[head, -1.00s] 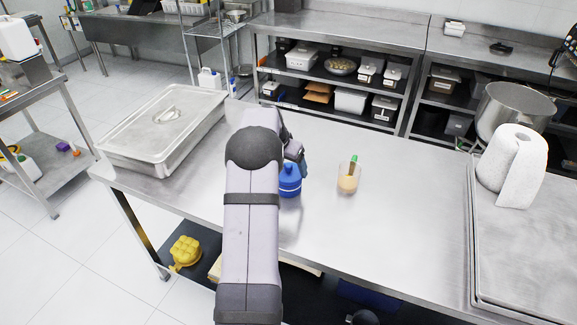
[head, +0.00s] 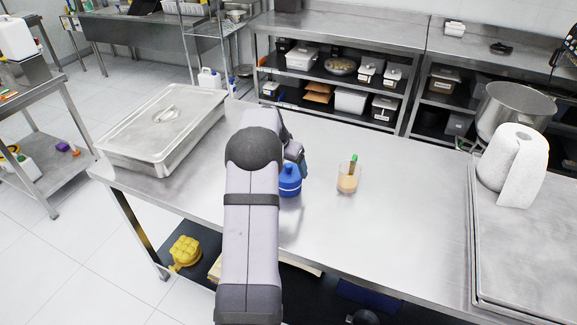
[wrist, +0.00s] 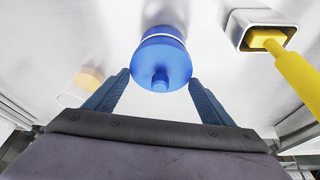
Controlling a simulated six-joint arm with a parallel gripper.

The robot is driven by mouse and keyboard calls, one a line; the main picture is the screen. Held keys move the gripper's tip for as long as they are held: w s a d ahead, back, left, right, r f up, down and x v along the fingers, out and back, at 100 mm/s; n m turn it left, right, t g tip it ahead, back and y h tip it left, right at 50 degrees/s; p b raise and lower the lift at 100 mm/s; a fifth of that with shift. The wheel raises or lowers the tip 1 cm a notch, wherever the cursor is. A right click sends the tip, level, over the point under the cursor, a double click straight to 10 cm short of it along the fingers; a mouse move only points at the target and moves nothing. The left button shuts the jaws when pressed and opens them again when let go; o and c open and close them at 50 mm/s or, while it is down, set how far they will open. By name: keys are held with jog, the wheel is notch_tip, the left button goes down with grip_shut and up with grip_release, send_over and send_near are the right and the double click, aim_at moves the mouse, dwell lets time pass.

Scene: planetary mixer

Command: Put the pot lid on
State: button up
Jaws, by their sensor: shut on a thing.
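A blue pot lid (wrist: 160,62) with a round knob shows between my gripper's fingertips (wrist: 158,80) in the wrist view. My gripper is shut on the lid at its sides. A pale rim and the blue pot (wrist: 166,12) show just beyond the lid. The lid is at the pot's mouth, but I cannot tell whether it is fully seated. In the head view, the blue pot (head: 290,188) stands on the steel table, right of my arm.
A glass (head: 348,178) with a green-tipped stick stands right of the pot. A lidded steel pan (head: 155,145) is at the table's left. A paper towel roll (head: 512,165) is at right. A small container with a yellow-handled tool (wrist: 262,32) shows in the wrist view.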

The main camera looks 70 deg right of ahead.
jog(key=shift+f+b, duration=0.6)
jog(key=shift+f, duration=0.3)
jog(key=o, duration=1.1)
jog(key=shift+r, duration=0.1)
jog(key=shift+b+v, duration=1.35)
jog(key=shift+v, duration=2.2)
